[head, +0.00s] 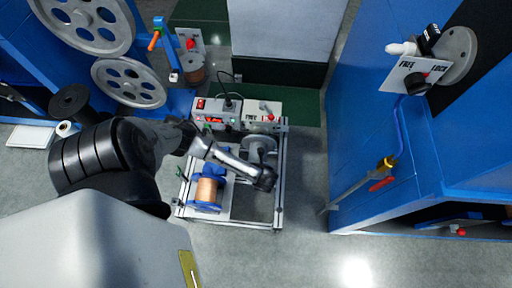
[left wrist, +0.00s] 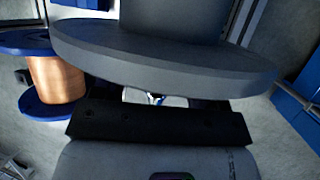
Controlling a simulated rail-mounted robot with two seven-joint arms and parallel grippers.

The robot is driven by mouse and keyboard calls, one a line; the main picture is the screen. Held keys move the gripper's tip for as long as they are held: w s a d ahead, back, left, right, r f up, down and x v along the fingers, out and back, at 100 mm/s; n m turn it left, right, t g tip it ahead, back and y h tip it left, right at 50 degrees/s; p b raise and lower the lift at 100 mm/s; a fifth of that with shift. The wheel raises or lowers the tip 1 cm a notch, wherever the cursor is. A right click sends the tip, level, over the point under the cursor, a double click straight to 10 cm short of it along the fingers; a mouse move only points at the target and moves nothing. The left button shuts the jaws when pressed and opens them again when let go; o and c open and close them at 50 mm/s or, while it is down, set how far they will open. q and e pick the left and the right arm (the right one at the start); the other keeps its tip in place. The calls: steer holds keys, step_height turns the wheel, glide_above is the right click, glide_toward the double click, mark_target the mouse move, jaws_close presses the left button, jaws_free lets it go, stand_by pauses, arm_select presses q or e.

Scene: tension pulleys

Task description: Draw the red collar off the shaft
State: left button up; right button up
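I cannot make out a red collar on a shaft in either view. My left arm reaches in from the left in the head view, and its dark wrist end (head: 264,180) is over the cart, just below a grey disc (head: 262,147). In the left wrist view a large grey disc (left wrist: 165,62) with a thick grey cylinder (left wrist: 172,20) behind it fills the upper middle. My left gripper's black mount (left wrist: 160,125) is close in front of the disc. Its fingers are mostly hidden, so their opening cannot be told. My right gripper is in neither view.
A copper spool with blue flanges (head: 208,190) is on the cart, left of my wrist; it also shows in the left wrist view (left wrist: 55,80). A control box (head: 215,112) and a FREE panel with a red knob (head: 270,117) stand behind. A blue cabinet (head: 370,130) is at right.

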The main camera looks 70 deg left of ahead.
arm_select(q)
steer(key=c, duration=0.5)
steer(key=shift+d+r+p, duration=0.1)
steer(key=shift+d+p, duration=0.1)
steer(key=shift+p, duration=0.15)
steer(key=shift+s+d, duration=0.35)
steer(key=shift+d, duration=0.1)
steer(key=shift+p, duration=0.35)
steer(key=shift+d, duration=0.1)
steer(key=shift+s+d, duration=0.2)
steer(key=shift+d, duration=0.1)
steer(key=shift+p, duration=0.3)
steer(key=shift+s+d+p, duration=0.25)
steer(key=shift+d+p, duration=0.05)
steer(key=shift+d, duration=0.1)
